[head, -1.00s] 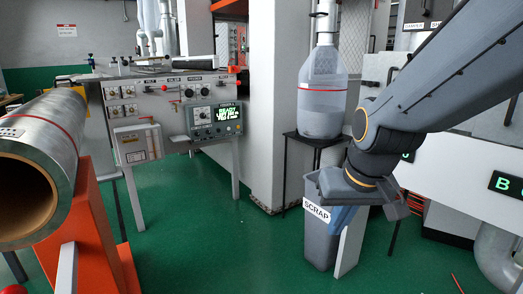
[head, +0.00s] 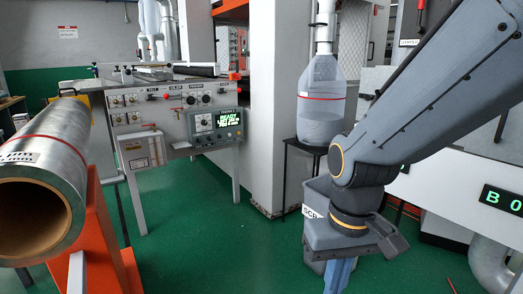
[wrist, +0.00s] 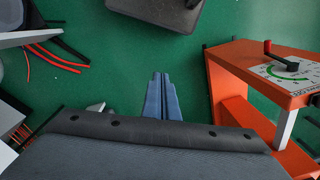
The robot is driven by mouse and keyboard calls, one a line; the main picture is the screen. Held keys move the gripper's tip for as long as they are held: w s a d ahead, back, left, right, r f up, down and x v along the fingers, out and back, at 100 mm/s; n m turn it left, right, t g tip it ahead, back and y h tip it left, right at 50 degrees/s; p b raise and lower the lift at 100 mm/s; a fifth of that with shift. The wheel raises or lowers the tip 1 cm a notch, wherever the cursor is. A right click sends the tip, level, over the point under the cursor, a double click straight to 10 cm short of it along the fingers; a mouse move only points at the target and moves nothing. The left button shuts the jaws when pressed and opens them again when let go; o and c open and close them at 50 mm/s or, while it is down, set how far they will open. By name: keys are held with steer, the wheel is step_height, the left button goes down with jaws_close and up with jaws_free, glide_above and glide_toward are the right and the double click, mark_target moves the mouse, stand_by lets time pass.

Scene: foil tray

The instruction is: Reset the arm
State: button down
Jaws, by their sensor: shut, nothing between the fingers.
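My gripper (head: 339,280) hangs at the end of my bent arm on the right of the head view, its blue fingers pointing down. It is in front of the scrap bin (head: 311,196) and hides most of it. In the wrist view my gripper (wrist: 161,78) has its two blue fingers side by side, shut and empty, above the green floor (wrist: 200,65).
A large bottle (head: 322,110) stands on a dark stand behind my arm. A control console (head: 170,120) stands at the left back. A metal-wrapped roll (head: 60,140) rests on an orange stand (head: 103,235). An orange frame with a dial (wrist: 285,72) is at right in the wrist view.

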steer(key=d+r+m+p, duration=0.1)
steer(key=d+r+p, duration=0.5)
steer(key=p, duration=0.4)
steer(key=shift+s+d+m+p, duration=0.2)
steer(key=shift+s+m+p, duration=0.1)
steer(key=shift+m, duration=0.1)
